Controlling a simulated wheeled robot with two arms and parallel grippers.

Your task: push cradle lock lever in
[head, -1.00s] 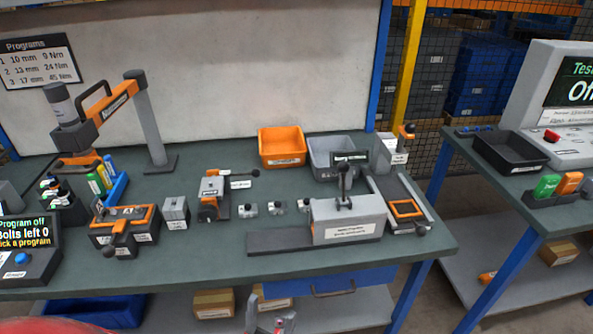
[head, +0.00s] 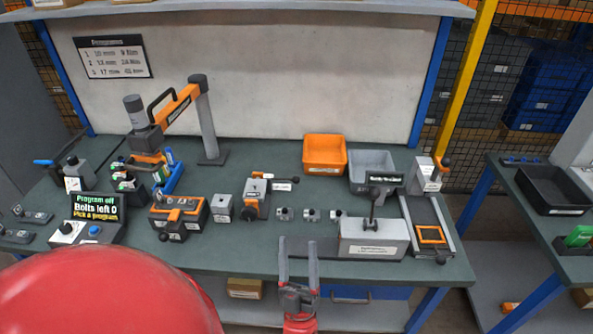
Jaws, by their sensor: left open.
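My left gripper (head: 298,246) is open and empty at the table's front edge, with its two fingers pointing away from me. Its red arm comes in from the lower left. An orange and black cradle-like block (head: 190,207) sits on the green table to the left of the gripper, with a dark round knob (head: 173,236) at its front. Behind the gripper, a grey fixture (head: 256,193) has an orange-based lever (head: 275,176) with a white label pointing right. The labels are too small to read, so I cannot tell which part is the cradle lock lever. The gripper touches none of them.
A grey box (head: 372,241) with an upright handle stands right of the gripper. Small grey parts (head: 310,215) lie behind it. An orange bin (head: 325,155) and a grey bin (head: 371,170) stand at the back. A program panel (head: 97,207) is at the left.

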